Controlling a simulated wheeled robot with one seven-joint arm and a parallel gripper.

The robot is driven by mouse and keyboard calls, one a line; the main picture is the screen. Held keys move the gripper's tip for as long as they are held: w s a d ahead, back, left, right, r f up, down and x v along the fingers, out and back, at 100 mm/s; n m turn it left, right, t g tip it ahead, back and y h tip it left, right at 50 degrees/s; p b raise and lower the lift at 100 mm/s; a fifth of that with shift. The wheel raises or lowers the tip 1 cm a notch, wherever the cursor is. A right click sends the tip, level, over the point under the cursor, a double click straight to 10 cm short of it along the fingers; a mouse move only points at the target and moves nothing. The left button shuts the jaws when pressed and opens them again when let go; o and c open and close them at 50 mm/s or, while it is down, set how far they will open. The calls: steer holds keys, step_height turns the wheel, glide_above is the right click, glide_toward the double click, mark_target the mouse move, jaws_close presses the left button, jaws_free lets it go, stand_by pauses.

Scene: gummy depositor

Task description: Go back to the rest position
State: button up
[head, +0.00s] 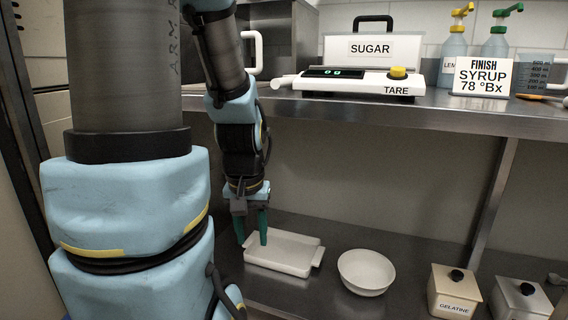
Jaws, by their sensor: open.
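My gripper (252,229) hangs from my arm with its two green fingers pointing down. The fingers are apart with nothing seen between them. The fingertips are over or beside the left part of a white tray (290,269) on the lower shelf; I cannot tell if they touch it. The tray looks empty. My own arm hides much of the left side of the view.
On the lower shelf are a white bowl (366,273), a gelatine box (455,291) and another lidded box (520,299). The upper shelf (440,117) holds a scale (350,85), a sugar container (372,50), a syrup sign (482,82), pump bottles (495,47) and a measuring jug (538,77).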

step_height(320, 180, down, 4)
steer(key=b, duration=0.3)
step_height(320, 180, up, 34)
steer(key=p, duration=3.4)
steer(key=shift+s, duration=0.1)
